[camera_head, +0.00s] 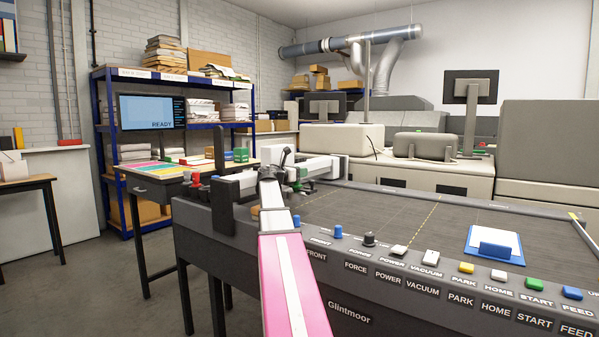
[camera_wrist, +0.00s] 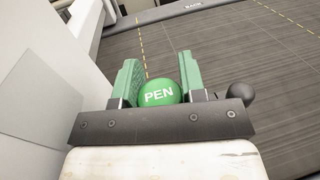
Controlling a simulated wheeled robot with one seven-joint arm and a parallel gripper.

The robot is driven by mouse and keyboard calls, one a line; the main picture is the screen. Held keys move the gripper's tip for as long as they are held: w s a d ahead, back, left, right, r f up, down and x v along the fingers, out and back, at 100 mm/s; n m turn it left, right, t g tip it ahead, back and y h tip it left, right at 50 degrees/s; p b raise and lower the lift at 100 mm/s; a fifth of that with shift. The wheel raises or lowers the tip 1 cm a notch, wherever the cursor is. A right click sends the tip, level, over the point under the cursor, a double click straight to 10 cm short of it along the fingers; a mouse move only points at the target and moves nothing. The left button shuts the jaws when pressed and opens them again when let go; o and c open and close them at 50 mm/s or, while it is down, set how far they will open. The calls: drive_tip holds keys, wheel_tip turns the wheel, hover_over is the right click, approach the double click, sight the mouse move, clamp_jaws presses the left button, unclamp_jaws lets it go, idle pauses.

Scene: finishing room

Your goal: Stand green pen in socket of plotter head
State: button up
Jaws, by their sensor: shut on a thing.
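The green pen shows in the wrist view as a round green cap marked PEN (camera_wrist: 160,93). My gripper (camera_wrist: 158,82) has its two green fingers on either side of the cap and is shut on the pen. The pen's lower part and tip are hidden beneath the cap. In the head view my gripper is small and partly hidden behind my arm, near the white plotter head (camera_head: 327,164) at the left end of the plotter bed (camera_head: 375,213). I cannot make out the socket, or whether the pen is in it.
A pale panel (camera_wrist: 52,62) stands close on the left in the wrist view, and a dark ball knob (camera_wrist: 242,93) is close on the right. A blue-edged pad (camera_head: 494,245) lies on the bed's right. Labelled buttons (camera_head: 466,267) line the front edge. The middle bed is clear.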

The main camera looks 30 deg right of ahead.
drive_tip(key=shift+f, duration=0.65)
drive_tip(key=o, duration=1)
drive_tip(key=s+a, duration=0.2)
drive_tip(key=a, duration=0.8)
drive_tip(key=shift+a, duration=0.3)
drive_tip(key=shift+s, duration=0.1)
